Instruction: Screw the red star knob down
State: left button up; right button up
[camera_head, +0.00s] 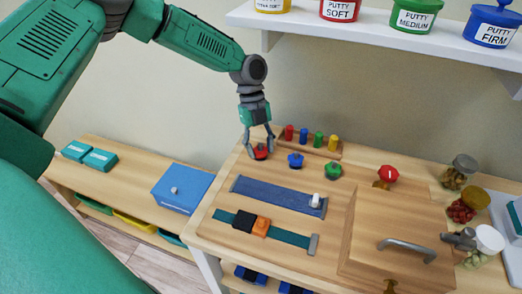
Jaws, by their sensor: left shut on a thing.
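The red star knob (260,153) sits at the back left of the wooden table top, at the left end of a row with a blue knob (296,160) and a green knob (333,170). My left gripper (260,145) comes down from above and is shut on the red star knob, with its fingers on either side. The fingers partly cover the knob, and its underside is hidden. A second red knob-like piece (388,174) stands farther right, above the wooden box. My right gripper is not in view.
Coloured pegs (318,139) stand in a rack just behind. A blue zip strip (275,196), a buckle strap (290,237) and a wooden box with a handle (375,225) lie in front. Jars (460,172) stand at right. A shelf with putty tubs (380,35) hangs above.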

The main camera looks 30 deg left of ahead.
pick_arm(q)
jog(key=shift+w+a+r+m, duration=0.1)
jog(key=shift+w+r+m, duration=0.15)
jog(key=shift+m, duration=0.25)
jog(key=o, duration=1.1)
jog(key=shift+f, duration=0.1)
jog(key=shift+o, duration=0.2)
jog(key=shift+f, duration=0.1)
jog(key=shift+a, duration=0.1)
